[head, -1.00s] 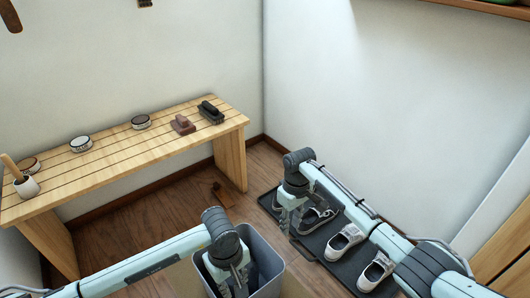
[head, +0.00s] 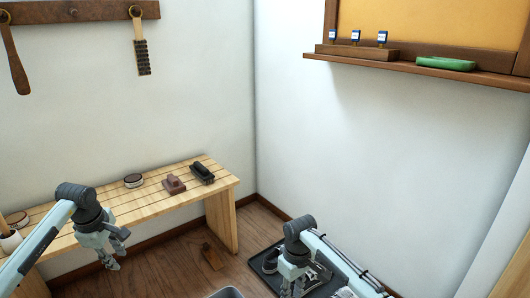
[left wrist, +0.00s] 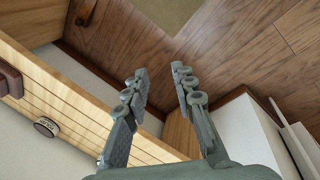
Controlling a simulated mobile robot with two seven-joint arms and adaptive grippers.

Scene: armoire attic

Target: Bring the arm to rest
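My left gripper (head: 114,258) hangs in front of the slatted bench in the head view, over the floor side of it. In the left wrist view its two fingers (left wrist: 160,76) are apart, with only bench and floor seen between them, so it is open and empty. My right gripper (head: 293,287) is low in the head view, pointing down above the dark shoe tray (head: 262,273). Its fingertips are near the frame's bottom edge, and whether they are open is unclear.
The grey bin's rim (head: 228,293) shows at the bottom. A wall shelf (head: 420,70) is upper right.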

